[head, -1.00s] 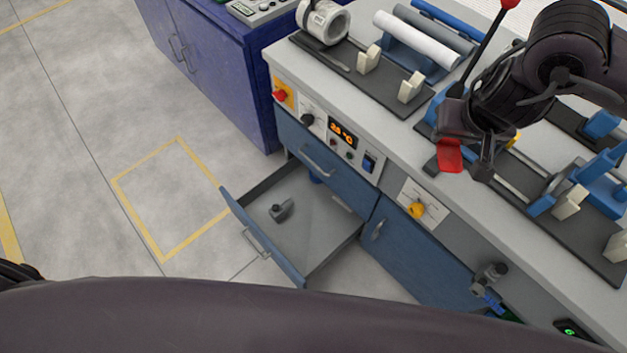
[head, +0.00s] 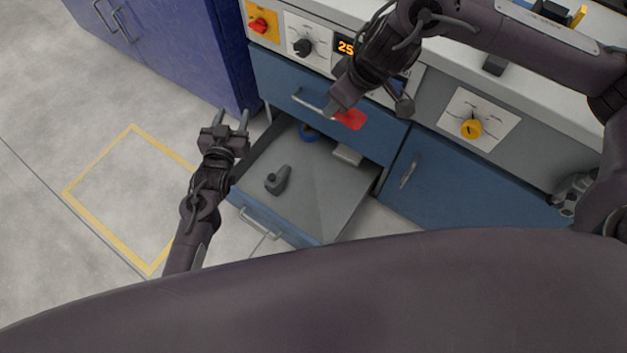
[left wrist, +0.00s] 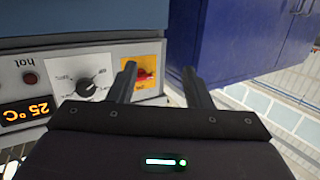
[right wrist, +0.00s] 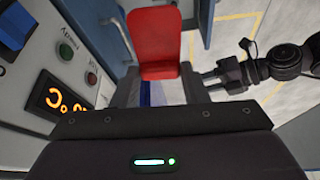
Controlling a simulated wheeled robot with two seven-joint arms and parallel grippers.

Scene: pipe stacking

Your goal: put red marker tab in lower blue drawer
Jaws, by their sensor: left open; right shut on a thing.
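The red marker tab (head: 351,119) is between the fingers of my right gripper (head: 338,108), in front of the upper drawer's blue face in the head view. The right wrist view shows the tab (right wrist: 153,40) upright between the fingertips, which are shut on it. The lower blue drawer (head: 262,226) is pulled open, below and left of the tab. Inside it lie a dark grey fitting (head: 278,180), a pale block (head: 347,155) and a blue ring (head: 308,133). My left gripper (head: 232,122) is open and empty beside the drawer's left edge.
The upper drawer (head: 290,90) is closed above the open one. A dark blue cabinet (head: 170,45) stands at left. The drawer's middle is free.

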